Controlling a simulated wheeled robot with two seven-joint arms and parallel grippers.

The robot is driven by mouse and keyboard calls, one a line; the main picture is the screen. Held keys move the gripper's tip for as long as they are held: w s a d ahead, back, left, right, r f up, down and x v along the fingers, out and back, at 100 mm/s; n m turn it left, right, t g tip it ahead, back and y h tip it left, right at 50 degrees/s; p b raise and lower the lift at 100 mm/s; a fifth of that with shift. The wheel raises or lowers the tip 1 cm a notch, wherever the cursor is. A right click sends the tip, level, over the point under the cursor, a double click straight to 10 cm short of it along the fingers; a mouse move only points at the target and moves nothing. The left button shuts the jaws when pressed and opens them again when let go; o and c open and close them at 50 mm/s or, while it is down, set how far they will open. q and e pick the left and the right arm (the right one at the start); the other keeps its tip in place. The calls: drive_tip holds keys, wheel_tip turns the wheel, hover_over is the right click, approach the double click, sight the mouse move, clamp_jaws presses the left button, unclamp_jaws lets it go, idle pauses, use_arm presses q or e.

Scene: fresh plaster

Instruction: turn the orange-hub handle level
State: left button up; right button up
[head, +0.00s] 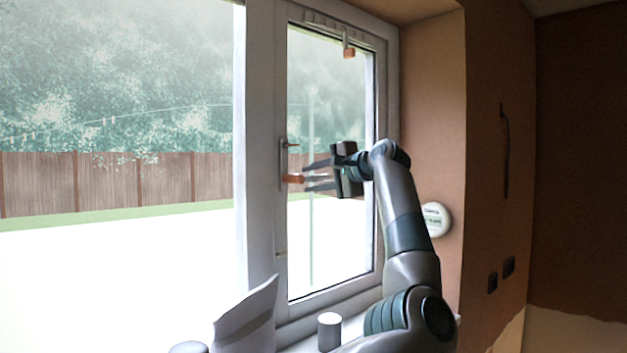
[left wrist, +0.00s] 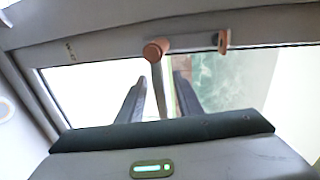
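The handle's orange hub (head: 293,178) sits on the upright frame at the left of the window sash. In the left wrist view the hub (left wrist: 156,49) is at upper middle, and its grey lever (left wrist: 158,90) runs from it down between my fingers. In the head view the lever seems to point right from the hub, about level, though the fingers partly cover it. My left gripper (head: 318,176) is open, right of the hub, with one finger above and one below the lever. In the left wrist view the gripper (left wrist: 161,98) shows gaps beside the lever. My right gripper is out of view.
A small copper-coloured catch (head: 290,145) is just above the hub. Another fitting (head: 348,50) is at the sash top. A white cylinder (head: 329,331) and a pale upright sheet (head: 247,317) are low by the sill. A round white device (head: 436,219) is on the right wall.

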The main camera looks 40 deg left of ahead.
use_arm(q)
drive_tip(key=shift+d, duration=0.1)
drive_tip(key=shift+d+b, duration=0.4)
drive_tip(key=shift+d, duration=0.15)
drive_tip(key=b+v, duration=0.4)
drive_tip(key=v, duration=1.2)
drive_tip(key=shift+r+b, duration=0.25)
drive_tip(key=shift+b, duration=0.1)
